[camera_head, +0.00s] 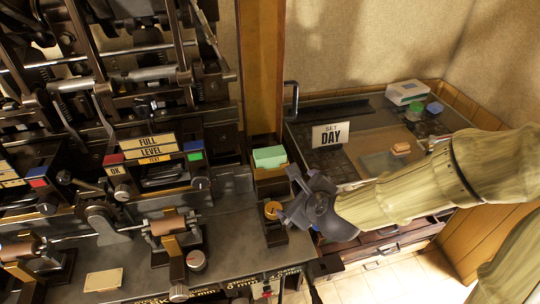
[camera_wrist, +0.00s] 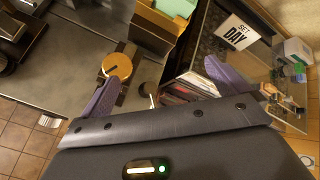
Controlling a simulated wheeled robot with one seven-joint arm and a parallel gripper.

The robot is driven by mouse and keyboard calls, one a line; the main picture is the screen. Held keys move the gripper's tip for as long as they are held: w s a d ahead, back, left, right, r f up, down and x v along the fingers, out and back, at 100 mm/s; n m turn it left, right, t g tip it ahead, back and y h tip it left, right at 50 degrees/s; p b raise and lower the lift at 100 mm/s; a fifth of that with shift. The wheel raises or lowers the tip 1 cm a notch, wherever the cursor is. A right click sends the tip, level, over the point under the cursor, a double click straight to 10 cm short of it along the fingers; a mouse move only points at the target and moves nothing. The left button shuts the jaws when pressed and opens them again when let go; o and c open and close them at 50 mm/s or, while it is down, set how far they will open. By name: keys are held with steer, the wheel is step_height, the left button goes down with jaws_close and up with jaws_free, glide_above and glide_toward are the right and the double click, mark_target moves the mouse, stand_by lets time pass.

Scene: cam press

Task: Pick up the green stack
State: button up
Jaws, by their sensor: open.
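The green stack (camera_head: 269,156) is a pale green block of sheets. It sits in a wooden holder (camera_head: 272,174) at the right end of the machine bench. In the wrist view the stack (camera_wrist: 176,7) is at the top edge, partly cut off, in its tan holder (camera_wrist: 152,28). My gripper (camera_head: 289,195) is open and empty, just to the right of and nearer than the holder, apart from the stack. In the wrist view its two purple-grey fingers (camera_wrist: 165,66) are spread wide, with the stack beyond their tips.
A round orange-brown knob (camera_head: 272,209) is on the bench close to my gripper. A dark metal press (camera_head: 150,110) fills the left. At right is a desk with a "SET DAY" card (camera_head: 331,134), small boxes and a small bright green item (camera_head: 434,107). A wooden post (camera_head: 262,70) rises behind the stack.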

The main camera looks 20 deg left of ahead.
step_height(320, 180, up, 7)
steer(key=a+m+t, duration=0.2)
steer(key=m, duration=0.6)
steer(key=shift+s+y, duration=0.25)
steer(key=shift+y, duration=0.05)
steer(key=shift+s+a+p, duration=0.1)
steer(key=shift+p, duration=0.35)
steer(key=p, duration=0.7)
glide_toward(276, 160)
steer(key=w+a, duration=0.3)
steer(key=shift+a+f, duration=0.1)
steer(key=shift+f, duration=0.3)
